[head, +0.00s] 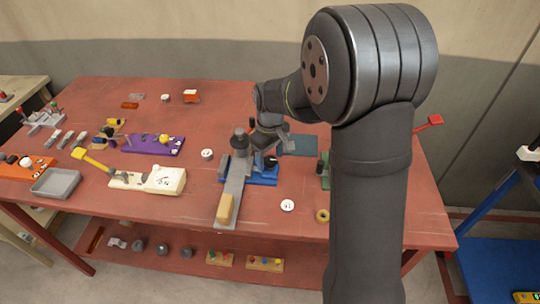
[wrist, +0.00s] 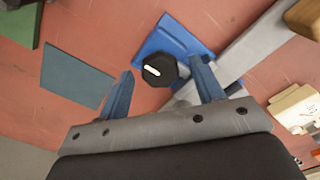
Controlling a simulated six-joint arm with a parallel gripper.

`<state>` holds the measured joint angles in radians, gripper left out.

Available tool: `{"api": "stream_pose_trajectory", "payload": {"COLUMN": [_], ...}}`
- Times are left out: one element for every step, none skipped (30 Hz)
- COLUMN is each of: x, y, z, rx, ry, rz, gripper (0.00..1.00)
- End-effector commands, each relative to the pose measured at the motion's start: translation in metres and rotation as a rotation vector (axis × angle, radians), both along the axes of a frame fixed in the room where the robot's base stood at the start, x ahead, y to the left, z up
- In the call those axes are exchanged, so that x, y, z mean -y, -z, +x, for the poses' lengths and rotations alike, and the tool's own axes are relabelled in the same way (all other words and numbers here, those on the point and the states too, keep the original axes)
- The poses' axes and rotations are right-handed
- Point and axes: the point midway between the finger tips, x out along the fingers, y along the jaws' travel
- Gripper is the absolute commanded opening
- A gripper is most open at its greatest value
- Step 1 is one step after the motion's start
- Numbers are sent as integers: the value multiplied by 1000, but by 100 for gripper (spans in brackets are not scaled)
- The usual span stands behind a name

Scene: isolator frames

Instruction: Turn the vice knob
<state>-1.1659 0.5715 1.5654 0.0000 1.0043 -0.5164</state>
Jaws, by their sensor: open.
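A black knob (wrist: 160,70) with a white line mark sits on a blue base (wrist: 184,38). In the head view the blue base (head: 262,182) is near the table's middle, partly hidden by my arm and a grey bar. My gripper (wrist: 162,68) is open and empty. In the wrist view its two blue fingers point towards the base, and the knob shows in the gap between them. No contact shows, and the height above the knob cannot be told. In the head view my gripper (head: 268,146) hangs over the blue base, its fingers hard to make out.
A grey bar (head: 233,192) with a wooden block (head: 225,208) crosses beside the base. A dark cylinder (head: 240,139) stands at its far end. A teal plate (wrist: 78,74) lies to the left in the wrist view. A cream block (head: 150,181) is left on the red table (head: 290,220).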

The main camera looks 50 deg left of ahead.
Motion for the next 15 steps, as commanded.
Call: {"api": "stream_pose_trajectory", "payload": {"x": [0,0,0,0,0,0,0,0,0,0,0,0,0,0,0], "y": [0,0,0,0,0,0,0,0,0,0,0,0,0,0,0], "z": [0,0,0,0,0,0,0,0,0,0,0,0,0,0,0], "rx": [0,0,0,0,0,0,0,0,0,0,0,0,0,0,0], "ry": [0,0,0,0,0,0,0,0,0,0,1,2,4,7,13], "rz": [0,0,0,0,0,0,0,0,0,0,0,0,0,0,0], "gripper": [61,57,49,43,37,30,24,18,16,16,16,16,16,16,16]}}
